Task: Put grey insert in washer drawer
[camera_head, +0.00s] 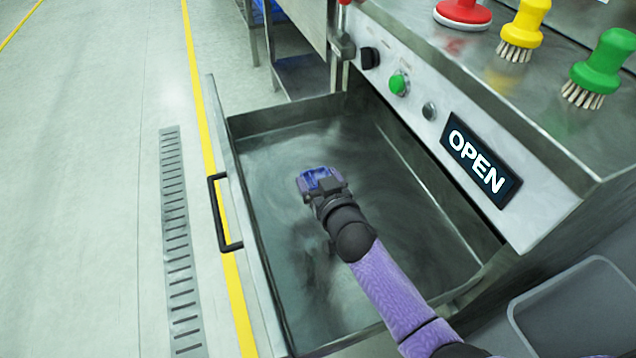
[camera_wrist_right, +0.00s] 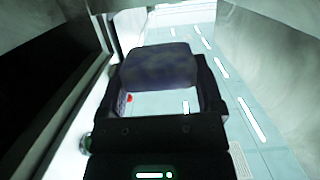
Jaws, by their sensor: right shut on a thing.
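The washer drawer (camera_head: 243,205) is pulled open, a deep metal box with a black handle on its front. My right gripper (camera_head: 320,182) is over the inside of the drawer, near its middle. It is shut on a small blue-grey block (camera_wrist_right: 160,65), which shows between the fingers in the wrist view. In the head view the block (camera_head: 318,179) looks blue-purple; I cannot tell for sure that it is the grey insert, or whether it touches the drawer floor. No other grey insert is distinct. My left gripper is not in view.
The washer panel (camera_head: 440,120) has knobs, a green button (camera_head: 399,84) and a display (camera_head: 480,162) reading OPEN. Red, yellow (camera_head: 524,26) and green (camera_head: 604,68) brushes stand on its top. A grey bin (camera_head: 575,305) is at lower right. The drawer walls surround my gripper.

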